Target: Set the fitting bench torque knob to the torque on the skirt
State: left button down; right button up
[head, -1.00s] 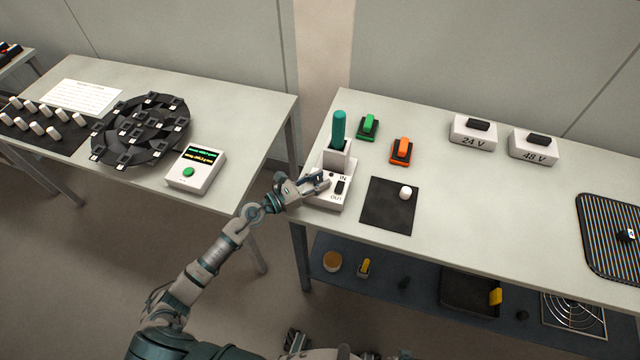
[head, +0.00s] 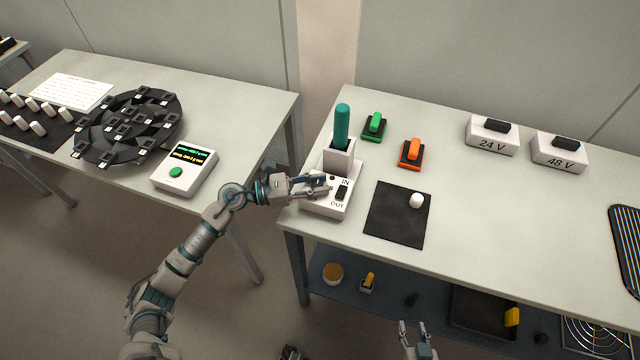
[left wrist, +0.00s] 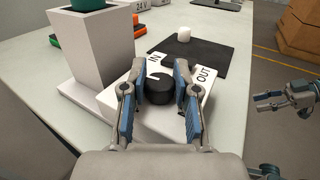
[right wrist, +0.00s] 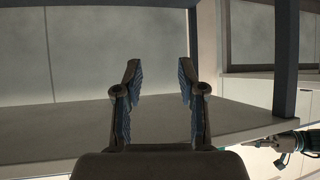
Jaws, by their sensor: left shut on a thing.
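My left gripper (head: 326,187) is over the white box (head: 323,209) marked IN and OUT at the left end of the right bench. In the left wrist view, the black round knob (left wrist: 159,92) with a white mark sits between its two fingers, and the gripper is shut on it. A teal handle (head: 342,125) stands upright in the pale square holder (head: 339,157) behind the box. I cannot read any torque figure. My right gripper (head: 420,328) is open and empty in front of the bench, low in the head view; its spread fingers show in the right wrist view (right wrist: 158,95).
A black mat (head: 397,224) with a white cylinder (head: 416,200) lies right of the box. Green (head: 374,126) and orange (head: 411,153) switches stand behind. On the left bench are a white display unit (head: 184,170) and a black round rack (head: 130,125). A shelf (head: 385,290) runs below.

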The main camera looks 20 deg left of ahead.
pick_arm(q)
jog(key=shift+w+a+f+m+g+h+b, duration=0.1)
jog(key=shift+f+m+g+h+b, duration=0.15)
jog(key=shift+g+b, duration=0.3)
jog(key=shift+f+m+g+h+b, duration=0.1)
jog(key=shift+m+g+h+b, duration=0.25)
jog(key=shift+b, duration=0.3)
jog(key=m+g+b, duration=0.1)
jog(key=g+b, duration=0.1)
jog(key=shift+r+m+g+h+b, duration=0.25)
jog(key=shift+m+g+h+b, duration=0.05)
jog(key=shift+m+b, duration=0.1)
jog(key=shift+r+g, duration=0.15)
jog(key=shift+g, duration=0.15)
pick_arm(e)
jog(key=w+a+r+t+y, duration=0.1)
jog(key=r+t, duration=0.4)
jog(key=r, duration=0.2)
jog(key=w+a+r+t+y, duration=0.1)
jog(key=w+r+t, duration=0.1)
jog(key=r+t, duration=0.4)
jog(key=shift+w+a+r+t+y, duration=0.2)
jog(key=shift+a+r+t+y, duration=0.1)
jog(key=shift+a+r+y, duration=0.1)
jog(key=shift+w, duration=0.1)
